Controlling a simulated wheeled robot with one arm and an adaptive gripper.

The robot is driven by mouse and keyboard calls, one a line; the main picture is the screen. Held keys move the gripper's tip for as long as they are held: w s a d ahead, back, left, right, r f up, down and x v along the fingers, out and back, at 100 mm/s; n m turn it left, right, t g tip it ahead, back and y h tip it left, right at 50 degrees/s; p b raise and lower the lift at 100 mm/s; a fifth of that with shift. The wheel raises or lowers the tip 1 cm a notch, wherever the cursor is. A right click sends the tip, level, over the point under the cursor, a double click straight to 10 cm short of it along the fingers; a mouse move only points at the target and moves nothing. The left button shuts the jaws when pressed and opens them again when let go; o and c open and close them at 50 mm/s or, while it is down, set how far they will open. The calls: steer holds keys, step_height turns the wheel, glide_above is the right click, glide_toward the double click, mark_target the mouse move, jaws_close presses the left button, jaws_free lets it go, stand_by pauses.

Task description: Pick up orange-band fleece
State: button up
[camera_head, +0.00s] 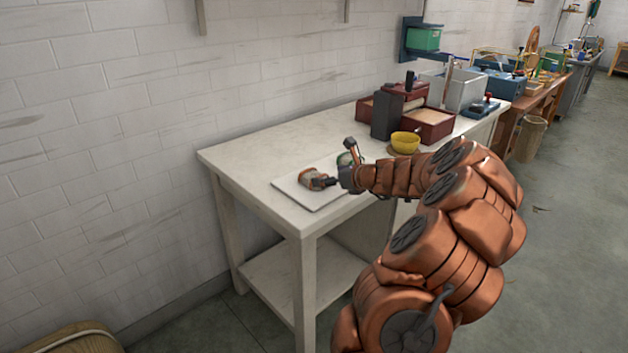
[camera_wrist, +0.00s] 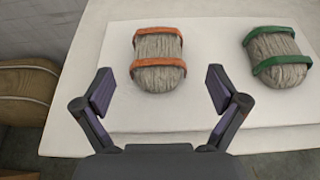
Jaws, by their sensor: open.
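The orange-band fleece (camera_wrist: 158,62) is a grey woolly bundle with two orange bands. It lies on a white board (camera_wrist: 205,100) on the table, just beyond my fingertips in the wrist view and roughly centred between them. In the head view the orange-band fleece (camera_head: 313,179) lies on the left of the board, close to my gripper (camera_head: 340,166). A similar fleece with green bands (camera_wrist: 275,57) lies to its right; in the head view the green-band fleece (camera_head: 346,158) is partly hidden by my gripper. In the wrist view my gripper (camera_wrist: 160,88) is open and empty.
The pale table (camera_head: 240,160) has free room to the left of the board. A yellow bowl (camera_head: 405,142), dark red boxes (camera_head: 430,122) and a grey bin (camera_head: 462,90) stand farther back. A brown bundle (camera_wrist: 25,90) lies below the table's edge.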

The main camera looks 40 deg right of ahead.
mark_target(314, 174)
steer(key=shift+x, duration=2.35)
steer(key=shift+a+r, duration=0.15)
steer(key=shift+r, duration=0.1)
steer(key=shift+c, duration=0.3)
steer(key=c, duration=1)
